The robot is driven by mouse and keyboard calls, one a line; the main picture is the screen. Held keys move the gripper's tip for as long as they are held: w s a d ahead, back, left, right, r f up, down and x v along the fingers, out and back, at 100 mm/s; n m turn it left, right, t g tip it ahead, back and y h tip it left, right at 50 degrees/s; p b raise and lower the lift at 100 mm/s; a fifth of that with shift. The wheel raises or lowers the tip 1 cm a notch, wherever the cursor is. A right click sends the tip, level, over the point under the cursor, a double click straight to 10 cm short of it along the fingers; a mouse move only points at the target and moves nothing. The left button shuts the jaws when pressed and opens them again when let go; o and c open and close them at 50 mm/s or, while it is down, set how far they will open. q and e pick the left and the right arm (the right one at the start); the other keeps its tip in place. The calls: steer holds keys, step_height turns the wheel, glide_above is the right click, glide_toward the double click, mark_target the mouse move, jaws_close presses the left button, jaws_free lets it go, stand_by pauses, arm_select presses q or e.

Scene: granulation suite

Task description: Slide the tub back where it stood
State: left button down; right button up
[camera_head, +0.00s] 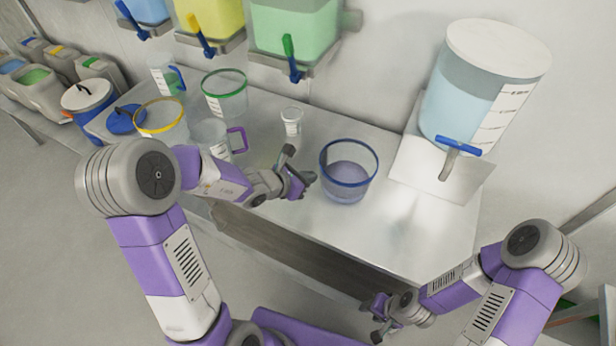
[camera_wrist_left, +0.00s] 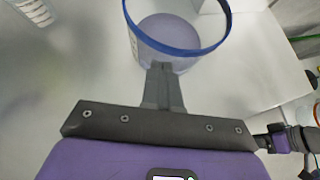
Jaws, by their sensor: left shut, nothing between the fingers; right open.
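A clear tub with a dark blue rim (camera_head: 347,183) and a purplish bottom stands upright on the steel bench, right of the middle in the head view. In the left wrist view the blue-rimmed tub (camera_wrist_left: 178,42) is straight ahead of the fingers. My left gripper (camera_head: 308,178) is shut and empty, its tips close to the tub's left side. In the left wrist view the closed fingers (camera_wrist_left: 162,88) overlap the tub's near wall; I cannot tell whether they touch it. My right gripper (camera_head: 374,318) is open and empty, low in front of the bench's front edge.
A large water dispenser with a blue tap (camera_head: 458,146) stands right of the tub. A small white jar (camera_head: 291,121), a green-rimmed tub (camera_head: 225,95), a yellow-rimmed tub (camera_head: 160,118) and a purple-handled jug (camera_head: 212,138) stand to the left. The bench (camera_head: 405,245) is clear in front of the dispenser.

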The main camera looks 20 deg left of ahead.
arm_select(q)
steer(key=s+a, duration=0.3)
steer(key=s, duration=0.2)
steer(key=s+a+r+p, duration=0.1)
steer(key=s+a, duration=0.2)
steer(key=s, duration=0.2)
steer(key=shift+s+r, duration=0.25)
